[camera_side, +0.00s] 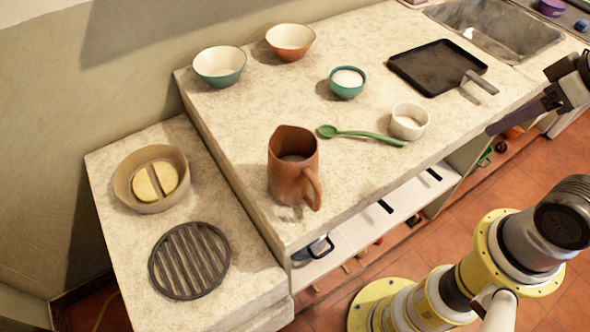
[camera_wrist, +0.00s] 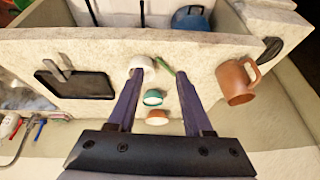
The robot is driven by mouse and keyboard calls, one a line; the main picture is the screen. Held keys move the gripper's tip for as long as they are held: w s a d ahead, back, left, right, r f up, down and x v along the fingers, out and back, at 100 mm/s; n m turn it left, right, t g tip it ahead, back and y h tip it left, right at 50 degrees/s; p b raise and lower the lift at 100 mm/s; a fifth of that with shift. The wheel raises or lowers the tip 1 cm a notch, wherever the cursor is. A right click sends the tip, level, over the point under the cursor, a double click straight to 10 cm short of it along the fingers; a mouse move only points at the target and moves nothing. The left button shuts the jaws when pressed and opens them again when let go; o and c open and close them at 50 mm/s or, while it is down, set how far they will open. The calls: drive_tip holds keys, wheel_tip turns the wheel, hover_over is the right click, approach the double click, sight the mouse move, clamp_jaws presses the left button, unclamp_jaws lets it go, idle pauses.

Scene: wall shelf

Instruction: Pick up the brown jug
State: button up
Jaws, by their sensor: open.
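The brown jug (camera_side: 290,168) stands upright on the raised counter near its front left corner, its handle toward the front right in the side view. In the wrist view the jug (camera_wrist: 236,84) is at the right, outside my fingers, with its handle showing. My gripper (camera_wrist: 160,73) is open and empty, its two purple fingers spread apart. In the side view my gripper (camera_side: 490,130) comes in from the right edge, above the counter's front right part and well away from the jug. Part of the gripper is cut off there.
A white bowl (camera_side: 410,121), green spoon (camera_side: 360,134) and teal bowl (camera_side: 347,83) lie right of the jug. Two bowls stand at the back. A black pan (camera_side: 438,66) is near the sink (camera_side: 495,28). A lower ledge at left holds a round dish (camera_side: 151,180) and a grate (camera_side: 189,261).

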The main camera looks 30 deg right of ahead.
drive_tip(key=w+a+f+m+g+y, duration=0.2)
drive_tip(key=a+m+g+y, duration=0.2)
drive_tip(key=a+y, duration=0.25)
drive_tip(key=w+a+f+m+g+y, duration=0.1)
drive_tip(key=w+a+m+g+y, duration=0.15)
drive_tip(key=a+g+y, duration=0.4)
drive_tip(key=w+f+m+t+y, duration=0.1)
drive_tip(key=w+f+m+t, duration=0.1)
drive_tip(key=f+m, duration=0.1)
drive_tip(key=w+f+m+t+y, duration=0.1)
drive_tip(key=w+f+m+t, duration=0.1)
drive_tip(key=f+m, duration=0.2)
drive_tip(key=w+f+m+t+y, duration=0.1)
drive_tip(key=f+m+t+y, duration=0.1)
drive_tip(key=m, duration=0.3)
drive_tip(key=shift+w+a+f+t, duration=0.4)
drive_tip(key=shift+f+t, duration=0.15)
drive_tip(key=shift+f, duration=0.1)
approach(316, 211)
drive_tip(key=a+r, duration=0.1)
drive_tip(key=w+a+r, duration=0.1)
drive_tip(key=a, duration=0.2)
drive_tip(key=shift+w+a+r, duration=0.2)
drive_tip(key=shift+r, duration=0.2)
drive_tip(key=a, duration=0.4)
drive_tip(key=shift+a+f, duration=0.1)
drive_tip(key=shift+a, duration=0.55)
drive_tip(key=shift+c, duration=0.2)
